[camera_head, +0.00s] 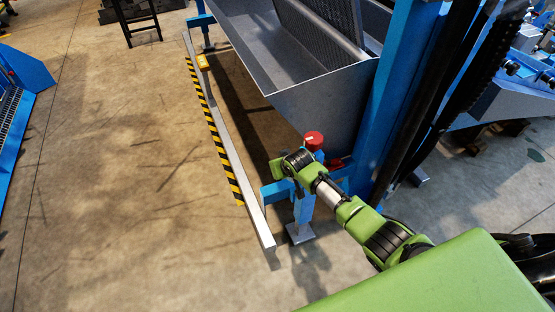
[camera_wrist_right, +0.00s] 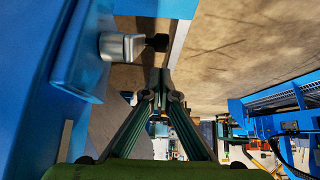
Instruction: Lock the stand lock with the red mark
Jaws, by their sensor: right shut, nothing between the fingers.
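A red cap (camera_head: 313,139) tops a blue stand post (camera_head: 304,208) with a flat foot plate, below the grey metal trough. My right arm reaches to this stand, and its gripper (camera_head: 278,171) is beside the post, just below and left of the red cap. In the right wrist view my right gripper (camera_wrist_right: 158,82) is shut and empty. There, a grey metal cylinder with a dark end (camera_wrist_right: 121,47), perhaps the stand lock, sticks out from a blue part, above and left of the fingertips. They look apart from it. My left gripper is not in view.
A pale rail (camera_head: 245,200) with a yellow and black striped strip (camera_head: 211,130) runs along the floor side of the stand. The grey trough (camera_head: 318,95) and a thick blue column (camera_head: 390,100) stand close by. Open concrete floor (camera_head: 110,180) lies left.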

